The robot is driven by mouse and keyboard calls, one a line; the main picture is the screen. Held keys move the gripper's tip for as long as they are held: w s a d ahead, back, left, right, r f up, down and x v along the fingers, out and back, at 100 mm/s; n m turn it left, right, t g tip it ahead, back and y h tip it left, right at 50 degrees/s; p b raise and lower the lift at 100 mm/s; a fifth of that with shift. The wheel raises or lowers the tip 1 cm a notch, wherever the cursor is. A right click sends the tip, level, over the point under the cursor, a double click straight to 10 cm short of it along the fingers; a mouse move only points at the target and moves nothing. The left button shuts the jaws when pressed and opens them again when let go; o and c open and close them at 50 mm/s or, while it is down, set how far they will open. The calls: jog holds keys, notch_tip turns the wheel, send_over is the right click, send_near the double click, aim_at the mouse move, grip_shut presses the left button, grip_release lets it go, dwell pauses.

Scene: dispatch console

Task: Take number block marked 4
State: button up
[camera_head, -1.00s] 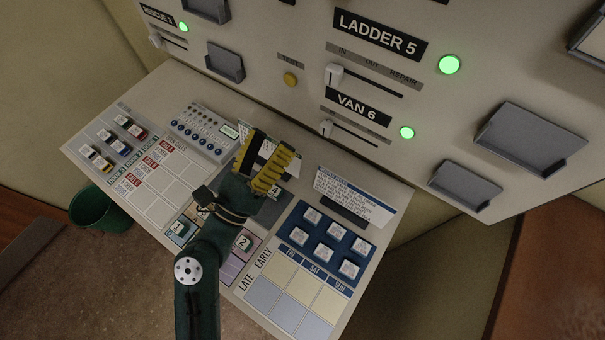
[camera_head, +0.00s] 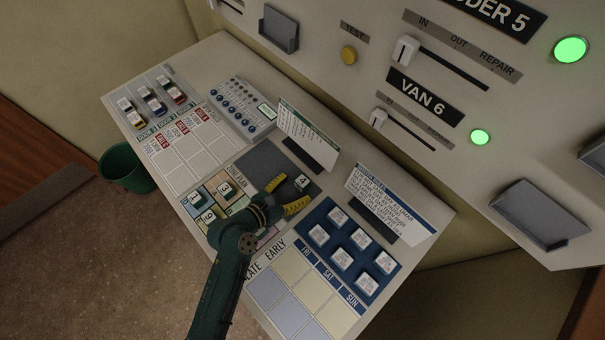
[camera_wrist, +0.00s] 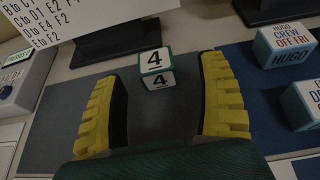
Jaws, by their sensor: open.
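The number block marked 4 (camera_head: 302,181) is a small white cube with green edges on a dark grey mat (camera_head: 262,160) on the console. In the wrist view the block (camera_wrist: 155,68) stands upright, its top and front face both showing a 4. My gripper (camera_head: 288,196) is open and low over the mat, its yellow fingers pointing at the block. In the wrist view the fingers of my gripper (camera_wrist: 160,95) lie left and right of the block, which sits between and slightly beyond their tips. Nothing is held.
Blocks 1 (camera_head: 196,200), 9 (camera_head: 208,216) and 3 (camera_head: 225,188) are on the coloured zone plan. A card stand (camera_head: 308,135) rises behind block 4. A blue tray (camera_head: 345,281) with several white name blocks lies to the right. A vertical panel with sliders stands behind.

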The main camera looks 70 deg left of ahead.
aim_at(303, 180)
jog(key=x, duration=0.3)
jog(key=b+x, duration=0.1)
jog(key=x, duration=0.1)
jog(key=shift+w+a+r, duration=0.15)
jog(key=shift+a+r, duration=0.1)
jog(key=shift+r, duration=0.05)
jog(key=shift+c, duration=0.2)
jog(key=c, duration=1.1)
